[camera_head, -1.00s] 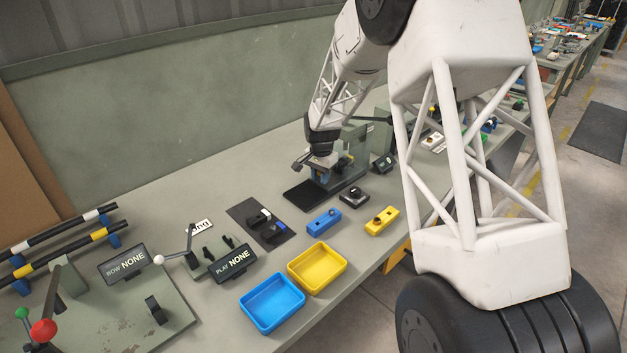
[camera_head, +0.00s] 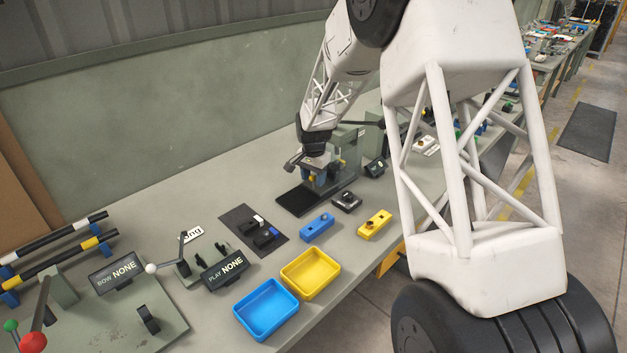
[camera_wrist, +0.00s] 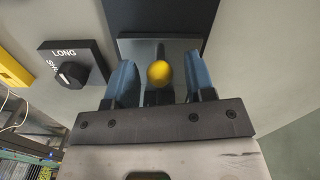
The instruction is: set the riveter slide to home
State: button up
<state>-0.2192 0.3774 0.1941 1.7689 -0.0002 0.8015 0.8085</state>
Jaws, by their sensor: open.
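The riveter (camera_head: 348,152) is a grey-green stand on the bench, with a black base plate (camera_head: 293,203) in front of it. My gripper (camera_head: 314,181) is low over this plate, beside the stand. In the wrist view my gripper (camera_wrist: 161,68) is open, with one blue finger on each side of a yellow ball knob (camera_wrist: 159,73). A dark stem shows at the knob. Gaps show between the knob and both fingers. The slide itself is largely hidden by my gripper, and I cannot read its position.
A LONG/SHORT dial (camera_wrist: 72,75) is left of my gripper in the wrist view. Blue (camera_head: 317,226) and yellow (camera_head: 374,225) switch boxes, a blue tray (camera_head: 266,334) and a yellow tray (camera_head: 311,297) are nearer the bench's front edge. The green wall stands behind.

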jog(key=shift+r, duration=3.2)
jog(key=shift+s+d+r, duration=0.25)
jog(key=shift+s+r, duration=0.05)
jog(key=shift+r, duration=0.05)
jog(key=s+d+r+n, duration=0.1)
jog(key=s+d+r, duration=0.35)
jog(key=s, duration=0.35)
jog(key=s+d+r+n+t, duration=0.1)
jog(key=s+d+r, duration=0.2)
jog(key=s+r, duration=0.35)
jog(key=s+d+r+n, duration=0.1)
jog(key=s+d+r, duration=0.3)
jog(key=s, duration=0.4)
jog(key=s+d+n, duration=0.1)
jog(key=s+d, duration=0.2)
jog(key=s, duration=1.1)
jog(key=s+d+n+t, duration=0.1)
jog(key=s+d+n, duration=0.1)
jog(key=s, duration=1.2)
jog(key=shift+s+d+n+t, duration=0.25)
jog(key=shift+d+n+t, duration=0.05)
jog(key=shift+d, duration=0.45)
